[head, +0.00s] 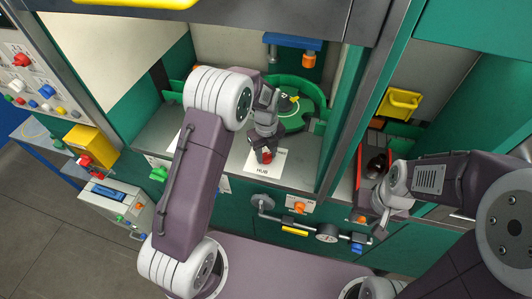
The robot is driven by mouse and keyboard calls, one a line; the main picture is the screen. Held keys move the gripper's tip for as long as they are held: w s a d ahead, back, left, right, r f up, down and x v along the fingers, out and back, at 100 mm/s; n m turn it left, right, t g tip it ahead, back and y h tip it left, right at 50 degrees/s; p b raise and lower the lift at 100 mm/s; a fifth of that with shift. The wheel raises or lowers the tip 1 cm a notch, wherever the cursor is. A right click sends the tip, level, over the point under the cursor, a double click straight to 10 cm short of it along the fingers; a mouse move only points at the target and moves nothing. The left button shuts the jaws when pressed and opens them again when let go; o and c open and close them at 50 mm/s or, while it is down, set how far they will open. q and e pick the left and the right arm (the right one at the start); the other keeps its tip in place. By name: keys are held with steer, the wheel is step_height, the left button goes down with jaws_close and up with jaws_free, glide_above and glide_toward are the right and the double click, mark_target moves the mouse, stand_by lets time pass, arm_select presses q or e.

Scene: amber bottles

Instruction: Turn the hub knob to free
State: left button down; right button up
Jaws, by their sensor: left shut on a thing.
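The hub knob (266,157) is small and red-orange. It sits on a white plate marked HUB (280,163) at the front of the open bay. My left gripper (265,150) reaches down from above and is shut on the knob, hiding part of it. The knob's exact setting cannot be read. Behind it stands a green round hub (305,95) with a yellow mark, partly covered by my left arm. My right gripper (381,214) is at the front of the right bay, apart from the knob; its jaws are too small to read.
A dark bottle (376,165) stands in the right bay beside my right wrist. A yellow bin (399,103) is behind it. A blue-topped fixture (292,42) hangs above the hub.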

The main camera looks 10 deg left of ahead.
mark_target(266, 155)
arm_select(q)
steer(key=shift+w+r, duration=0.1)
steer(key=shift+r, duration=0.05)
stand_by(0.4)
steer(key=c, duration=0.9)
jaws_free()
steer(key=shift+d, duration=0.1)
step_height(266, 155, up, 9)
steer(key=shift+b, duration=0.8)
